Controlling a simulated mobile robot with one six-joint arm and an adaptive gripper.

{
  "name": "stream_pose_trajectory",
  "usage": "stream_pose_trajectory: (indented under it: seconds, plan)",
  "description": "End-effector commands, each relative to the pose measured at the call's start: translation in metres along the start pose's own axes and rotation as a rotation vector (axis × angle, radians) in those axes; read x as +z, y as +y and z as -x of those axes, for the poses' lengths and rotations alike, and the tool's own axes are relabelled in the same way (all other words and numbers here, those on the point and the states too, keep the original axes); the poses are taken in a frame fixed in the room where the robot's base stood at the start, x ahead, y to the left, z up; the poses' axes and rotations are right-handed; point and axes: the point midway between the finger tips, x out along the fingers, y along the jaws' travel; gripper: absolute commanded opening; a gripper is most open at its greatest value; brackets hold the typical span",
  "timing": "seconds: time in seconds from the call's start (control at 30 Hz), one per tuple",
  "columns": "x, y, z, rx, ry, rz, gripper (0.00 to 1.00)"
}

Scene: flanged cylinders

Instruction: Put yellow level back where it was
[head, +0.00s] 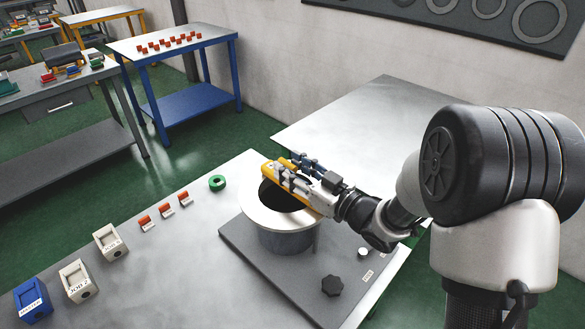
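The yellow level (268,172) is a yellow bar over the flange of the grey cylinder (285,243), slanting from upper left to lower right. I cannot tell whether it rests on the rim or is held just above it. My gripper (296,170) is right at the level, over the cylinder's dark opening, with its fingers overlapping the bar. The fingers and the wrist hide part of the level. Whether the fingers are closed on it does not show clearly.
The cylinder stands on a grey plate (240,238) with a black knob (332,285). On the same table are a green ring (217,182), small red pieces (166,209), a blue box (34,304) and two pale boxes (78,281). The adjoining tabletop (370,115) is bare.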

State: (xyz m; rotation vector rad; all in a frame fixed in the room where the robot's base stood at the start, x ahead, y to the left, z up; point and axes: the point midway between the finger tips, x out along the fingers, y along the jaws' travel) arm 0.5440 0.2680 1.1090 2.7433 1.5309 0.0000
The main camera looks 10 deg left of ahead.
Motion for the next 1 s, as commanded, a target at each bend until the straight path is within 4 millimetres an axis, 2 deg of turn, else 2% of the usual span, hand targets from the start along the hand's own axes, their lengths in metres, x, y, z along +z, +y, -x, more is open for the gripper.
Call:
stream_pose_trajectory:
  seconds: [0.23, 0.27, 0.37, 0.8, 1.0]
  plan:
    - [-0.002, 0.000, 0.000, 0.000, -0.001, -0.002, 0.39]
    - [-0.001, 0.001, 0.005, 0.002, -0.002, -0.002, 0.39]
    - [-0.002, 0.002, 0.024, 0.005, -0.002, -0.002, 0.39]
    - [-0.002, 0.000, 0.131, 0.007, 0.000, -0.003, 0.39]
    - [0.000, 0.000, 0.163, 0.005, 0.000, -0.002, 0.39]
